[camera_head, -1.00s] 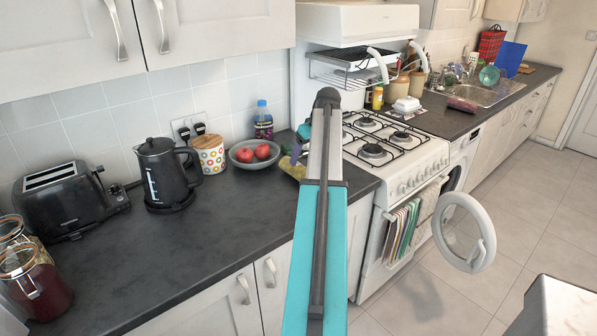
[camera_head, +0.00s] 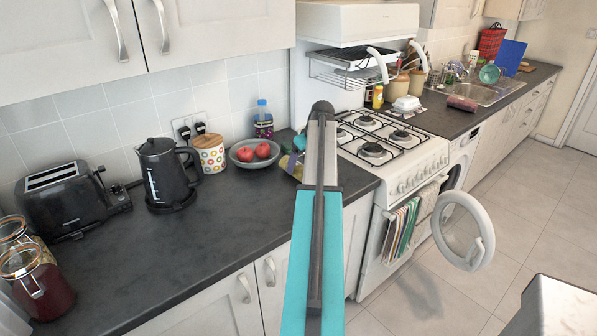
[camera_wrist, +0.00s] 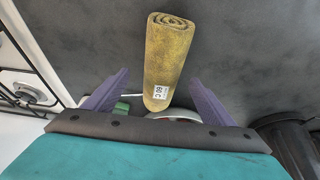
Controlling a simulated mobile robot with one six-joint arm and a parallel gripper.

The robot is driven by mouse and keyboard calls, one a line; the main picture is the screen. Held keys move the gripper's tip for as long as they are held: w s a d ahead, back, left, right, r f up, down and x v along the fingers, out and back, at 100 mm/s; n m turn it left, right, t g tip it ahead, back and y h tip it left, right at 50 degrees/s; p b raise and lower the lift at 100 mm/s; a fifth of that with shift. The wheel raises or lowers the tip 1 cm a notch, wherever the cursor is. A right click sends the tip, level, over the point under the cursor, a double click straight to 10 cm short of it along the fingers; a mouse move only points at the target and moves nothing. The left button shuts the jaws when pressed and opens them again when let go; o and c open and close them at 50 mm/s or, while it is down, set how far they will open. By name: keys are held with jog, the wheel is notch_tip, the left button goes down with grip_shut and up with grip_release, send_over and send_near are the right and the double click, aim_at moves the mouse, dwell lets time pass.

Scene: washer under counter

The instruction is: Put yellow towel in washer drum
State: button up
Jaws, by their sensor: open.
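The yellow towel (camera_wrist: 170,55) is rolled up and lies on the dark counter, with a small white label near its lower end. In the head view only a bit of the towel (camera_head: 287,165) shows left of my arm. My gripper (camera_wrist: 158,78) is open, its purple fingers to either side of the towel's lower end, with a gap on each side. Its height above the counter is hard to judge. The washer (camera_head: 461,155) is under the counter beyond the stove. Its round white door (camera_head: 483,240) stands open; the drum inside is hidden.
A bowl of red fruit (camera_head: 254,154) and a bottle (camera_head: 263,122) stand close to the towel. A kettle (camera_head: 166,175), spotted canister (camera_head: 210,153) and toaster (camera_head: 70,200) are further left. The stove (camera_head: 400,165) is between counter and washer. The floor before it is open.

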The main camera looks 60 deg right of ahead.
aim_at(300, 165)
jog(key=shift+a+p+x, duration=0.15)
jog(key=shift+p+x, duration=0.3)
jog(key=shift+x, duration=0.7)
jog(key=shift+a+p+x, duration=0.1)
jog(key=shift+p+x, duration=0.3)
jog(key=shift+x, duration=0.75)
jog(key=shift+w, duration=0.1)
jog(key=c, duration=1.4)
jog(key=shift+r, duration=0.15)
jog(key=shift+d+r+b, duration=0.1)
jog(key=shift+r+b, duration=0.75)
jog(key=shift+r, duration=0.8)
jog(key=s+a+b, duration=0.1)
jog(key=s+a, duration=0.2)
jog(key=a, duration=0.1)
jog(key=s+a+r+b, duration=0.1)
jog(key=s+a, duration=0.2)
jog(key=a, duration=0.1)
jog(key=s+a+b, duration=0.1)
jog(key=s+a, duration=0.2)
jog(key=a, duration=0.2)
jog(key=shift+s+r+b, duration=0.2)
jog(key=shift+s+b, duration=0.05)
jog(key=shift+b, duration=0.05)
